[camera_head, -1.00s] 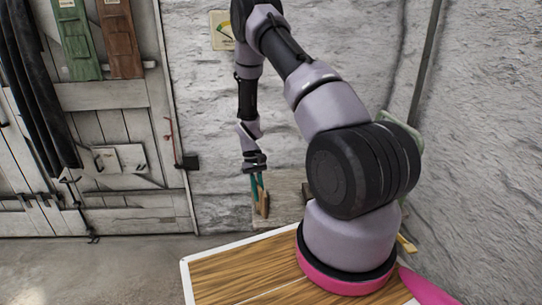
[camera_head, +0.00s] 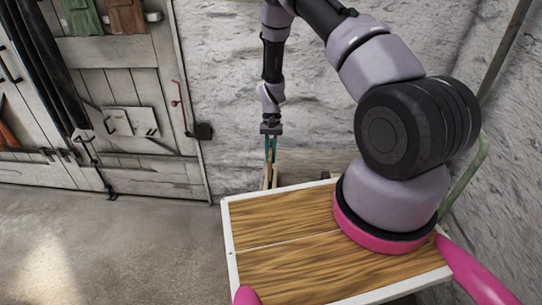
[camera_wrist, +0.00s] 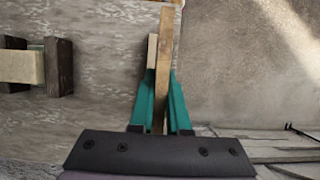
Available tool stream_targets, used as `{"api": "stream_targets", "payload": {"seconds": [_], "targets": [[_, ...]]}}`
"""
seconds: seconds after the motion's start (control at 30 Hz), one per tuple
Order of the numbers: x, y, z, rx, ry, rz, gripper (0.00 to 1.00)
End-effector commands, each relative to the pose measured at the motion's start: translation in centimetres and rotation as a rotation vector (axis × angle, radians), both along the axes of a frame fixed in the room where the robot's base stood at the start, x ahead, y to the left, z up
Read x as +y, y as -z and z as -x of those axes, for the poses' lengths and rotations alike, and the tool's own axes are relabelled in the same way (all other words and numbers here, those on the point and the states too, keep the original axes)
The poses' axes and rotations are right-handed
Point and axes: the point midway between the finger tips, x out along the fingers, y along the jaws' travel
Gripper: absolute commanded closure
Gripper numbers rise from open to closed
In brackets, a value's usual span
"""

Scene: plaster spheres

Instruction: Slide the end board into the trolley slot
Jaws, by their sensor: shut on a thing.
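My gripper (camera_head: 271,150) hangs down by the stone wall, beyond the wooden deck that carries my arm. Its teal fingers are shut on a narrow wooden board (camera_head: 267,178), which points down. In the wrist view my gripper (camera_wrist: 163,78) grips the board (camera_wrist: 165,45) between both fingers, and the board shows edge-on, reaching past the fingertips. A paler wooden piece (camera_wrist: 151,52) lies just left of the board; I cannot tell if they touch. The trolley slot cannot be made out, and the deck hides part of what stands behind it.
In the wrist view a pale wooden bar (camera_wrist: 20,66) with dark blocks is at the left. The stone wall (camera_head: 225,90) is close behind my gripper. A white plank door (camera_head: 120,110) stands at the left. The concrete floor (camera_head: 120,240) before it is clear.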

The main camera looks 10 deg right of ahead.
Motion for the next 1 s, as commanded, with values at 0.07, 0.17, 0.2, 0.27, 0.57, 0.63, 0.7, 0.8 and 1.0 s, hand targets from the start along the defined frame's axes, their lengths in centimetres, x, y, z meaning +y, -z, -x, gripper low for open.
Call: {"api": "stream_targets", "payload": {"seconds": [0.07,0.17,0.2,0.27,0.57,0.63,0.7,0.8,1.0], "targets": [[0.0,0.0,0.0,0.000,0.001,-0.001,1.00],[0.0,0.3,0.0,0.001,0.000,0.000,1.00],[-0.1,0.6,0.0,0.001,0.000,0.000,1.00],[-0.1,1.0,0.0,0.001,0.000,0.001,1.00],[-0.1,3.5,0.0,0.001,-0.001,0.000,1.00],[-0.1,4.0,0.0,0.000,-0.001,0.000,1.00],[0.0,4.3,0.0,0.000,-0.001,0.000,1.00],[0.0,4.6,0.0,0.000,-0.001,0.000,1.00],[0.0,4.8,0.0,0.000,-0.001,0.000,1.00]]}}
